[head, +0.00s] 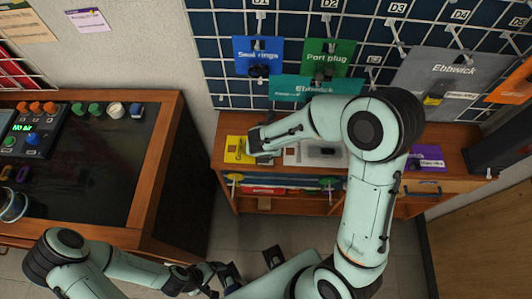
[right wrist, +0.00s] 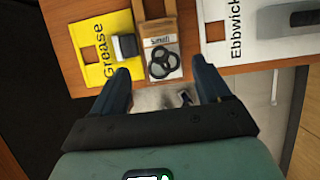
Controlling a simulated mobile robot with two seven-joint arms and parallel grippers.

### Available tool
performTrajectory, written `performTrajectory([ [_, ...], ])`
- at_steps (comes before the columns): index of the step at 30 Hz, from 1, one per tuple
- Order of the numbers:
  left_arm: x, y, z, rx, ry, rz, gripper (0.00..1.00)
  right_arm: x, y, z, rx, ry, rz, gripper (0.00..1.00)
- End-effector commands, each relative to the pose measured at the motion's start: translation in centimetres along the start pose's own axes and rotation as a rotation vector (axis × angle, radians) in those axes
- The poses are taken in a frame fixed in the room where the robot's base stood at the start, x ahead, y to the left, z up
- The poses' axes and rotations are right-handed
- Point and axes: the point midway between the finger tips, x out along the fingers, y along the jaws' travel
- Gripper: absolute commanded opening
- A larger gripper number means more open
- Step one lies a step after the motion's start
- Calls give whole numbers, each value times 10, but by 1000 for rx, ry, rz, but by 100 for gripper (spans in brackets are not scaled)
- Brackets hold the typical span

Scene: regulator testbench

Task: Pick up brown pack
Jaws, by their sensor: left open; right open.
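The brown pack (right wrist: 150,29) lies on a wooden shelf in the right wrist view. It is a brown card labelled "Small" with black rings on its front. My open right gripper (right wrist: 161,70) points at it, with one finger towards each side of its near end and nothing held. I cannot tell whether the fingers touch it. In the head view my right gripper (head: 262,146) is over the shelf and hides most of the pack. My left gripper (head: 214,280) is open and empty at the bottom, far from the pack.
A yellow Grease pack (right wrist: 91,50) lies close to the left of the brown pack, with a white Ebbwick pack (right wrist: 228,52) to its right. A purple pack (head: 428,157) lies farther right on the shelf (head: 455,186). A pegboard with hanging packs rises behind.

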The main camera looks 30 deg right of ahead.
Motion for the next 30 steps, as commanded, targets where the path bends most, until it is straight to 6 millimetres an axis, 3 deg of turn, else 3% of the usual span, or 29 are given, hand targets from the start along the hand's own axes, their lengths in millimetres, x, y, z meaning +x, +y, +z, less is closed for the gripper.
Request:
performTrajectory([
  [5, 3, -1, 1, 0, -1, 0, 88, 12, 0, 1, 0, 0, 0, 77],
  [15, 13, -6, 3, -2, -6, -2, 88, 58, -5, 2, 1, 5, -4, 77],
  [30, 15, -6, 4, -2, -7, -2, 88, 63, -7, 1, 3, 6, -8, 77],
])
